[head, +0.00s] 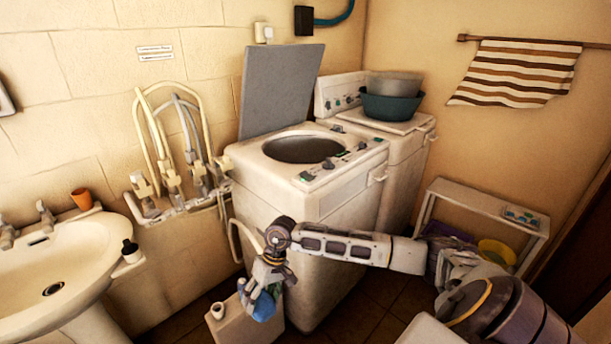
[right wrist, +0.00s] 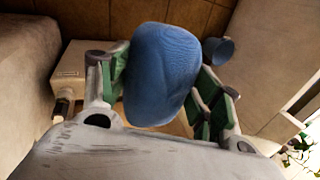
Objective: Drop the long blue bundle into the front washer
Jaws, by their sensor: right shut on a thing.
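The front washer (head: 330,190) stands in the middle of the head view with its grey lid (head: 277,90) raised and its round top opening showing dark inside. My right gripper (head: 264,290) is in front of the washer, lower than its top, and points down. It is shut on the blue bundle (head: 265,306). In the right wrist view the rounded blue bundle (right wrist: 160,75) sits between the green-padded fingers (right wrist: 165,95). Part of the bundle is hidden by the fingers. My left gripper is not in view.
A washbasin (head: 50,255) with an orange cup (head: 82,198) is at left. A second washer (head: 405,150) behind carries a dark green basin (head: 392,107). A low white rack (head: 485,203) is at right.

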